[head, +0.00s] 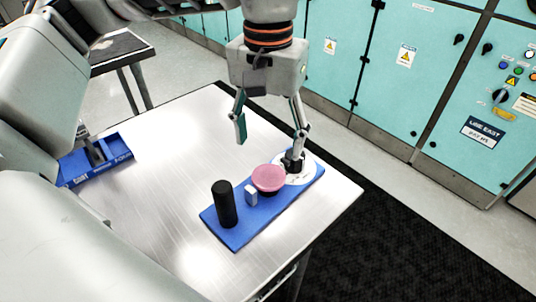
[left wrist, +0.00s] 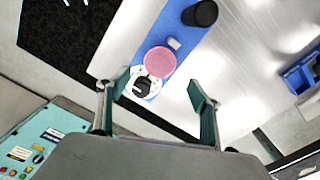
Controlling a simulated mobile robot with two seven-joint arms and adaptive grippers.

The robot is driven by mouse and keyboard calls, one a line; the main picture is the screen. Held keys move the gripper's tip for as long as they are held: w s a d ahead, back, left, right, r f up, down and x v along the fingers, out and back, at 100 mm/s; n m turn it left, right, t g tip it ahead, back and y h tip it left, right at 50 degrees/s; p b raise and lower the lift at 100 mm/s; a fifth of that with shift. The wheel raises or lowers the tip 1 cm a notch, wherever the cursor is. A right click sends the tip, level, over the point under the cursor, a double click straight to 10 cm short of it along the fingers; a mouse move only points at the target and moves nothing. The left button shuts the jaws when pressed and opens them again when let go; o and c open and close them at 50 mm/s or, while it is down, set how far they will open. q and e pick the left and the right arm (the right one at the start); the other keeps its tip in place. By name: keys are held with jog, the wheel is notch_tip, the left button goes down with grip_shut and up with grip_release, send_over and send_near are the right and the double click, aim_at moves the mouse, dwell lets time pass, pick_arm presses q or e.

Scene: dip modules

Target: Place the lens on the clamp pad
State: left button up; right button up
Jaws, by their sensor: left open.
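I cannot tell for certain which piece is the clamp pad. My left gripper (head: 269,148) is open and empty above the mat's far end, its fingers spread wide (left wrist: 160,90). One finger partly covers the black part in the head view.
On the blue mat (head: 238,235) stand a black cylinder (head: 226,203) and a small grey block (head: 251,195). A blue tray (head: 122,149) lies at the table's left. The metal table (head: 170,200) is otherwise bare. Teal cabinets (head: 390,70) stand behind.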

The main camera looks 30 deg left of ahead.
pick_arm(q)
jog(key=shift+r, duration=2.15)
jog(key=shift+s+f, duration=0.1)
